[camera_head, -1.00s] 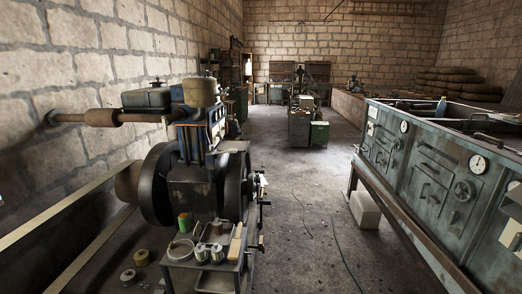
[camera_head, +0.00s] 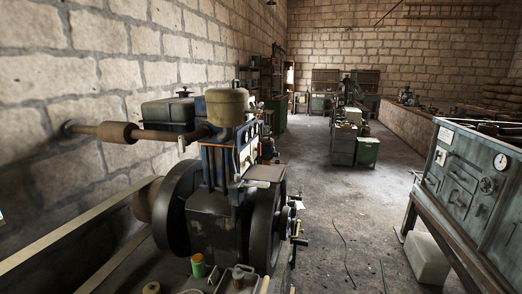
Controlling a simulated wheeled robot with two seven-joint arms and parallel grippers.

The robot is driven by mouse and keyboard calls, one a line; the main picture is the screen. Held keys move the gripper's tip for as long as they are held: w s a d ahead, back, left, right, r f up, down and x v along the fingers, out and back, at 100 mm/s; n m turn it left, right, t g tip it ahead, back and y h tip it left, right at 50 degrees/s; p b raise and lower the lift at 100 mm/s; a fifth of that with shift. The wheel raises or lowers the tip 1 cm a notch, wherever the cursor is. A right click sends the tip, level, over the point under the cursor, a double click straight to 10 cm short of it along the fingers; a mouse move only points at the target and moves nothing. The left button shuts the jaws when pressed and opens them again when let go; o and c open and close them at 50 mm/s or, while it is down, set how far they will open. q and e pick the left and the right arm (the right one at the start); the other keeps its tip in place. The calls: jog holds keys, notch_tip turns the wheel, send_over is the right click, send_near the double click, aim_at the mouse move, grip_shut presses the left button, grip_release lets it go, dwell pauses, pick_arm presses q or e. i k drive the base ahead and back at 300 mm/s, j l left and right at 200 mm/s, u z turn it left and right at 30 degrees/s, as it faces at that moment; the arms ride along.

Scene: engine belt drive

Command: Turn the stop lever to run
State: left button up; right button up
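The engine (camera_head: 214,225) stands at the left centre, with a dark block, a blue upper body and a large black flywheel (camera_head: 176,208) on its left side. A second dark wheel (camera_head: 264,232) is on its right side. Small handles and fittings (camera_head: 296,222) stick out at the engine's right side. I cannot tell which of them is the stop lever, or how it is set. Neither of my grippers is in view.
A green can (camera_head: 198,266) stands in front of the engine. A long belt (camera_head: 75,238) runs to the lower left. A grey control cabinet (camera_head: 462,183) stands at right, with a pale block (camera_head: 427,258) beneath it. The floor between (camera_head: 345,205) is mostly clear, with thin cables.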

aim_at(259, 148)
jog(key=i+l, duration=0.1)
jog(key=l, duration=0.25)
jog(key=i+l, duration=0.15)
jog(key=l, duration=0.2)
jog(key=i+l, duration=0.1)
jog(key=l, duration=0.25)
jog(key=i+l, duration=0.15)
jog(key=l, duration=0.2)
jog(key=i+l, duration=0.1)
jog(key=l, duration=0.25)
